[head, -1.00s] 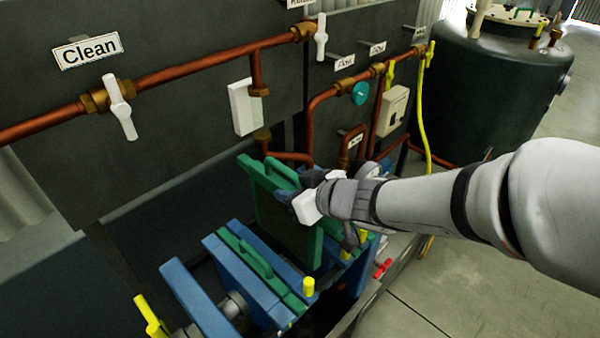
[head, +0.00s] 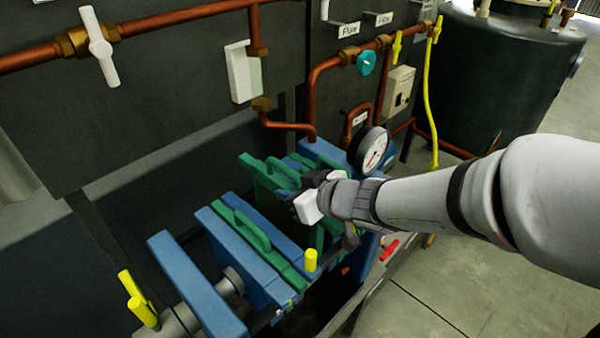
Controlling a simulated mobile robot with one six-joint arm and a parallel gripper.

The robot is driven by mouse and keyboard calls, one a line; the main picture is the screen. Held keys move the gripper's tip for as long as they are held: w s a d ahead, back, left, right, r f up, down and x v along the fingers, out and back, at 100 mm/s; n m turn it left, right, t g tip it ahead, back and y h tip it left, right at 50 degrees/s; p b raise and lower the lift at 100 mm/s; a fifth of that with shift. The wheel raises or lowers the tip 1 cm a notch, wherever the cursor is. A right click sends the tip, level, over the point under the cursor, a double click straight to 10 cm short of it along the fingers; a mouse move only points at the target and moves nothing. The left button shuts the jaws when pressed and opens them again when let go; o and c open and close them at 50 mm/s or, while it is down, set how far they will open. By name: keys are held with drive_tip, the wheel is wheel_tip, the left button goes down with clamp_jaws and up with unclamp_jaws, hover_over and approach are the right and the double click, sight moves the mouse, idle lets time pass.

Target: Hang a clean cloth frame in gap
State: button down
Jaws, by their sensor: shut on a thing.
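My gripper (head: 314,194) is shut on a green cloth frame (head: 262,178) near its top edge. The held frame hangs upright, low in the gap of the filter press, with part of it hidden behind my gripper. Another green frame (head: 244,228) with a curved handle stands between blue plates (head: 234,246) on the near side of the gap. More green and blue plates (head: 318,150) show just behind the held frame on the far side. I cannot tell whether the held frame rests on the press rails.
A pressure gauge (head: 373,150) stands right behind my wrist. Copper pipes with a white valve handle (head: 99,47) run along the dark wall panel. A yellow handle (head: 136,298) is at the lower left. Open floor (head: 470,270) lies to the right.

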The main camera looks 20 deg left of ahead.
drive_tip(key=shift+f+b, duration=1.45)
drive_tip(key=shift+f, duration=0.7)
drive_tip(key=c, duration=1.1)
unclamp_jaws()
drive_tip(key=p+v, duration=0.1)
drive_tip(key=v, duration=0.4)
drive_tip(key=shift+d+r, duration=0.2)
drive_tip(key=shift+s+d+b, duration=0.2)
drive_tip(key=shift+d+b, duration=0.05)
drive_tip(key=shift+b, duration=0.1)
drive_tip(key=shift+b+v, duration=0.3)
drive_tip(key=shift+v, duration=0.6)
